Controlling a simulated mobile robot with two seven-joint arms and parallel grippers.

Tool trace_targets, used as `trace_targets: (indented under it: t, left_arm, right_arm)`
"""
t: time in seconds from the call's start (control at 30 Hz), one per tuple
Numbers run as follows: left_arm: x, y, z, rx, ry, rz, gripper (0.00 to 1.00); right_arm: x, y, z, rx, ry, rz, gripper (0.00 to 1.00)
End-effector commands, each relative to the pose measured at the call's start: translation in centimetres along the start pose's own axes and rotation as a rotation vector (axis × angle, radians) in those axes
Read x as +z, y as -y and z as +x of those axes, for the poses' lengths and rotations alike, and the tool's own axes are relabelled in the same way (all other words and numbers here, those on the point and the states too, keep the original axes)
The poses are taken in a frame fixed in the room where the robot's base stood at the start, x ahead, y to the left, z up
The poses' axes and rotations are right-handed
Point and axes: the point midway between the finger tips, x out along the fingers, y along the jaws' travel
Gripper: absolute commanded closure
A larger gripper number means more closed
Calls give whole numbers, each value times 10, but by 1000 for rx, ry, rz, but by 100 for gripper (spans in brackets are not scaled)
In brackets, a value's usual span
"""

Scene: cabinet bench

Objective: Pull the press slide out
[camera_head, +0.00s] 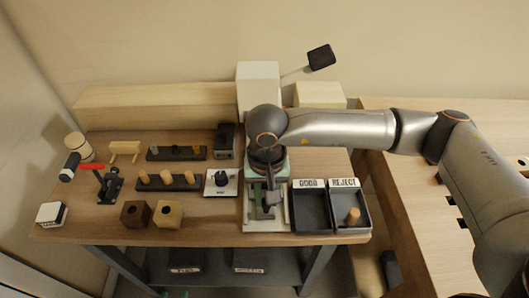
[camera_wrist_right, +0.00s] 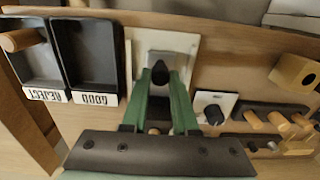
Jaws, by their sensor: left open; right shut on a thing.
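The press has a white column (camera_head: 258,82) and a lever with a black grip (camera_head: 320,57). Its pale base (camera_head: 264,226) reaches the bench's front edge, with the slide lying between its sides. My right arm and gripper cover much of it. My right gripper (camera_head: 265,201) points down over the slide; in the right wrist view its green fingers are shut on a dark knob (camera_wrist_right: 160,72), seemingly the slide's handle. The pale plate (camera_wrist_right: 184,43) shows behind it.
GOOD (camera_head: 309,212) and REJECT (camera_head: 367,221) trays stand close right of the press; REJECT holds a wooden peg (camera_head: 353,216). A black knob on a white plate (camera_head: 221,183), peg racks (camera_head: 168,182) and two bored blocks (camera_head: 168,214) stand left. Free room lies before the bench.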

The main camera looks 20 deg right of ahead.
Motion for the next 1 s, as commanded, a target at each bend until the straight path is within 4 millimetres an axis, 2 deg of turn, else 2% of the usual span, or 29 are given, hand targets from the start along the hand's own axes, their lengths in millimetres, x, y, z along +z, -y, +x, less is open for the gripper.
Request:
trace_targets:
  t: [1.0]
  left_arm:
    - [4, 1, 4, 0, 0, 0, 50]
  right_arm:
    - [22, 0, 0, 1, 7, 0, 100]
